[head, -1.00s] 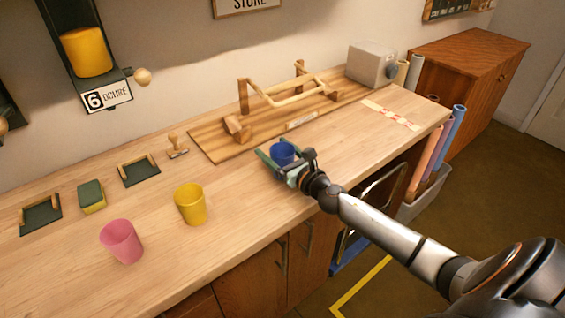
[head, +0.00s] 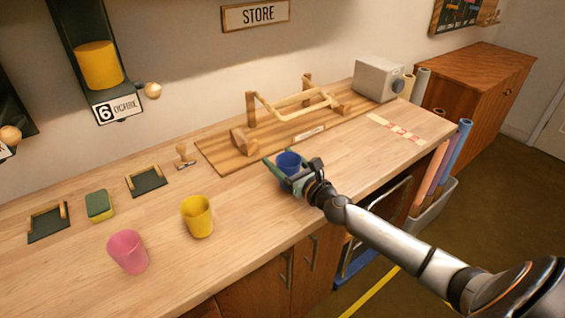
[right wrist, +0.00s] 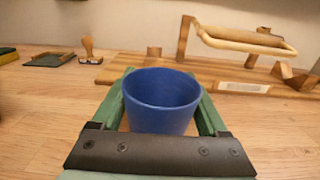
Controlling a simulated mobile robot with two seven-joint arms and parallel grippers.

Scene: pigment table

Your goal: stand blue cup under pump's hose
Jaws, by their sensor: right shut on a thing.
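The blue cup (head: 288,161) is upright, with its open mouth up, over the front middle part of the wooden table. My right gripper (head: 284,158) is shut on it, with one green finger along each side. The right wrist view shows the cup (right wrist: 162,103) between both fingers. I cannot tell whether its base touches the table. A grey box with a dark round knob (head: 377,80) stands at the table's far right; I cannot tell whether it is the pump. No hose is clearly seen. My left gripper is not in view.
A yellow cup (head: 197,217) and a pink cup (head: 128,252) stand to the left. A wooden board with a rail frame (head: 225,158) lies behind the blue cup. Bare table lies between.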

